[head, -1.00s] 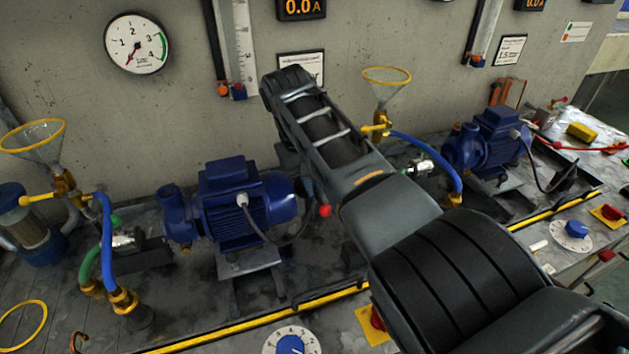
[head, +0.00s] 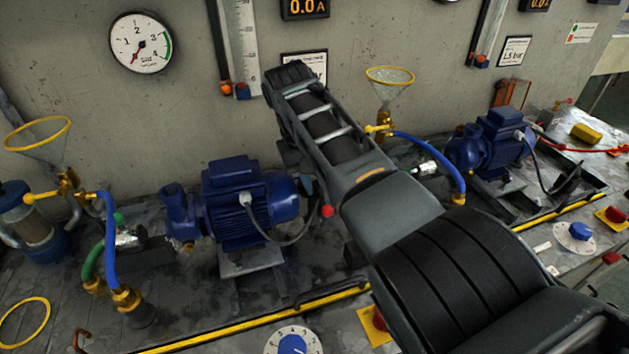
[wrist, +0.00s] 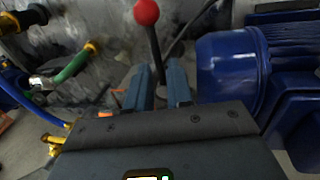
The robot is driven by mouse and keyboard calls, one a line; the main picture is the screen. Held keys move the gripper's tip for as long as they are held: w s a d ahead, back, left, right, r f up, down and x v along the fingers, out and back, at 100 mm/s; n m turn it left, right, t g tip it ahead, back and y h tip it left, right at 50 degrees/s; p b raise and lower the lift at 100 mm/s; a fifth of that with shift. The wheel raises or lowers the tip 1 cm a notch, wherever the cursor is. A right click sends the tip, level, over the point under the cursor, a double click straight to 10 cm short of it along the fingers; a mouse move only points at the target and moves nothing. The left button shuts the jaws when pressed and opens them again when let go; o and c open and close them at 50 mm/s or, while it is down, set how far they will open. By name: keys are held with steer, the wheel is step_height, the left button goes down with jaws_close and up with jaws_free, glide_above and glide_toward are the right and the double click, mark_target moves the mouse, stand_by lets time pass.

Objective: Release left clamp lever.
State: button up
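A clamp lever with a red ball knob (wrist: 146,12) and a thin dark shaft stands at the top middle of the wrist view. My gripper (wrist: 160,82) has its two blue-grey fingers apart, and the lower shaft shows in the gap between them. I cannot tell whether either finger touches it. The knob lies beyond the fingertips. In the head view a red ball knob (head: 327,211) shows at the left edge of my arm; I cannot tell whether it is the same lever. My arm hides the gripper there.
A blue motor (wrist: 230,65) stands close to the right of the fingers. A green hose (wrist: 75,66) and a blue hose (wrist: 28,102) lie to the left. In the head view a blue pump (head: 240,200) stands left of my arm and another pump (head: 490,145) right of it.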

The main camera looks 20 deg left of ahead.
step_height(320, 180, up, 7)
steer(key=a, duration=0.1)
steer(key=shift+s+b, duration=0.3)
steer(key=shift+s, duration=0.1)
steer(key=shift+a, duration=0.1)
